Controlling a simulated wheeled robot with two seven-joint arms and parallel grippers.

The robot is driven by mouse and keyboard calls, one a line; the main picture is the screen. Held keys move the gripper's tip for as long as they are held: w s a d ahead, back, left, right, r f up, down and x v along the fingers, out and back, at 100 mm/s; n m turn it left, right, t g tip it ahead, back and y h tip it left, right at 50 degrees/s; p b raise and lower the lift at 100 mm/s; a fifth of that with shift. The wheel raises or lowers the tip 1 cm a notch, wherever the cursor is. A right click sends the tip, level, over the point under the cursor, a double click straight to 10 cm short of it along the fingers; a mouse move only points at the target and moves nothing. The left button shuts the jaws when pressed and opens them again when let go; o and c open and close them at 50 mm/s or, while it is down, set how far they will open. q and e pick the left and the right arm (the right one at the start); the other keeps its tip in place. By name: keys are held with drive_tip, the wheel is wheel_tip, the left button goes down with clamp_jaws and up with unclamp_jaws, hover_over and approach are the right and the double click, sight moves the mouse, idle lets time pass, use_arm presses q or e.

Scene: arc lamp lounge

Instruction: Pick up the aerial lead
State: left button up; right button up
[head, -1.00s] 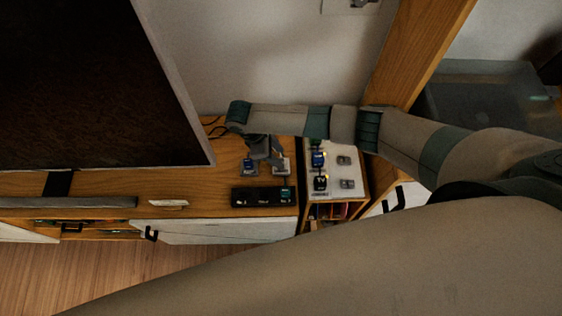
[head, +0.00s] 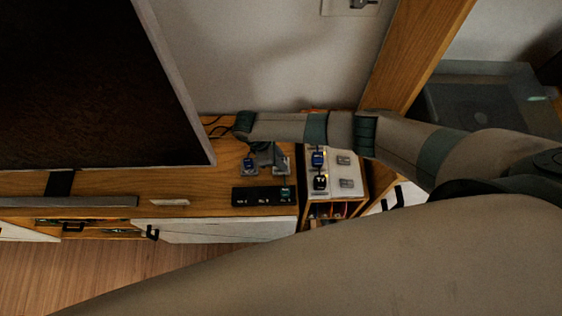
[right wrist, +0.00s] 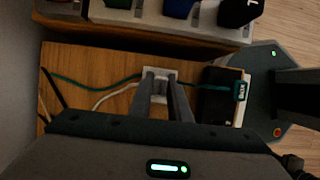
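My right gripper (head: 264,156) reaches in from the right and points down over the wooden cabinet top. In the right wrist view its two fingers (right wrist: 161,85) stand apart at a small pale holder (right wrist: 160,73). A teal lead (right wrist: 85,84) passes the holder towards a teal plug (right wrist: 241,91) at a black box (right wrist: 215,104). A white lead (right wrist: 112,93) runs up to the left finger. I cannot read which lead is the aerial one, and nothing is clearly held. A blue plug (head: 249,163) sits left of the gripper. My left gripper is out of view.
The black box (head: 256,197) stands at the cabinet's front edge. A pale panel with a blue plug (head: 318,159) and a black plug (head: 320,182) is to the right. A large dark screen (head: 90,80) stands at left, and the wall (head: 270,60) is behind.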

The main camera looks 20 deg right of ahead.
clamp_jaws()
drive_tip(key=shift+r, duration=0.1)
wheel_tip(320, 180, up, 10)
drive_tip(key=shift+f+b, duration=0.1)
drive_tip(key=shift+b, duration=0.3)
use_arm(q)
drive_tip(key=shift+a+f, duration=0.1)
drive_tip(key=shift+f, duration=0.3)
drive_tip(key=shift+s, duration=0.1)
use_arm(e)
drive_tip(key=shift+s, duration=0.1)
